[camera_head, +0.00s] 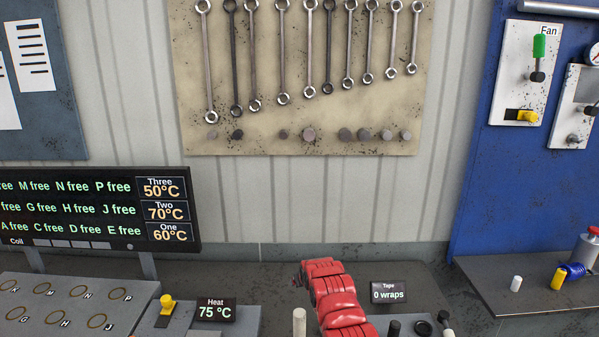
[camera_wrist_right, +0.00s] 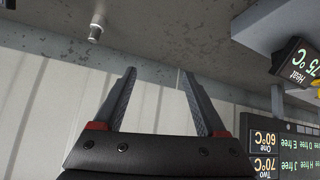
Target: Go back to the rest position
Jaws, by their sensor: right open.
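A red segmented arm of mine rises at the bottom centre of the head view, in front of the bench; its gripper cannot be made out there. In the right wrist view my right gripper (camera_wrist_right: 160,100) is open, with nothing between its two dark fingers. That view is turned over, and the fingers show against the pale ribbed wall and the grey bench edge. My left gripper is not in view.
A display board (camera_head: 95,210) stands left, above a lettered panel (camera_head: 70,300). A Heat display (camera_head: 215,310) and a Tape display (camera_head: 388,292) flank the red arm. Wrenches hang on a board (camera_head: 300,120) behind. A side shelf (camera_head: 500,290) at right holds small items.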

